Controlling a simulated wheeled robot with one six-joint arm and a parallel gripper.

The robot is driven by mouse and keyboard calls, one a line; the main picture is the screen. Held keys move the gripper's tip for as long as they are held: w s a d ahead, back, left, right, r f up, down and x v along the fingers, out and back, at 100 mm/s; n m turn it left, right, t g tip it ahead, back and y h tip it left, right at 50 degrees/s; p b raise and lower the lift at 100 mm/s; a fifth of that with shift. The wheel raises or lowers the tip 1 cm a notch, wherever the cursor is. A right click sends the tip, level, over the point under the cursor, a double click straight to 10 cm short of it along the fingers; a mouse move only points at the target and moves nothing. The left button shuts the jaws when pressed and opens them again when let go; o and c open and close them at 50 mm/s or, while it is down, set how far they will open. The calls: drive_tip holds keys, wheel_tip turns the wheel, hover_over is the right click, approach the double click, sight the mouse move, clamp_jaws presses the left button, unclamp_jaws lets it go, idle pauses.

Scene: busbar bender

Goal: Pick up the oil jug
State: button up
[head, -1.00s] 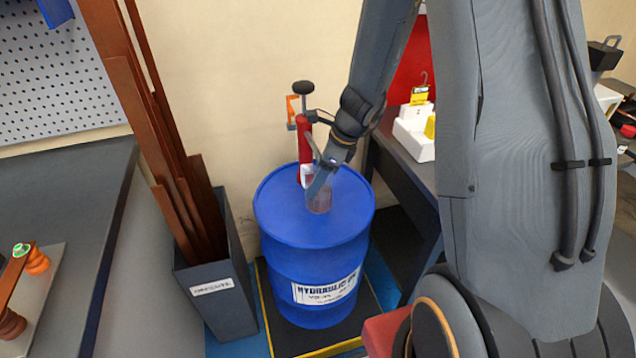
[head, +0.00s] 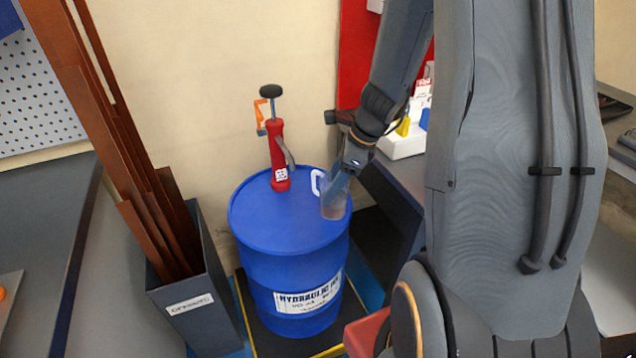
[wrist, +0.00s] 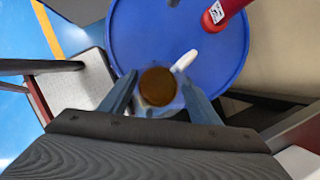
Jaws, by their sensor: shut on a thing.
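The oil jug (head: 333,207) is a small clear container with a white handle (head: 316,182). My gripper (head: 338,190) is shut on it, with the jug over the right part of the blue drum's lid in the head view. In the wrist view the jug (wrist: 158,86) sits between both fingers of my gripper (wrist: 158,95), its round top showing brown oil inside. The white handle points up and right there. The jug looks upright; I cannot tell how far its base is above the lid.
The blue hydraulic oil drum (head: 290,262) stands on a dark pallet with yellow edges. A red hand pump (head: 277,150) rises from its lid. A dark bin (head: 205,285) of copper bars is at left. A grey bench with a white tray (head: 404,142) is at right.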

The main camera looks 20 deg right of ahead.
drive_tip(key=s+d, duration=0.3)
drive_tip(key=d, duration=0.3)
drive_tip(key=shift+s+d+b, duration=0.15)
drive_tip(key=shift+s+b, duration=0.25)
drive_tip(key=shift+b, duration=0.05)
idle(0.4)
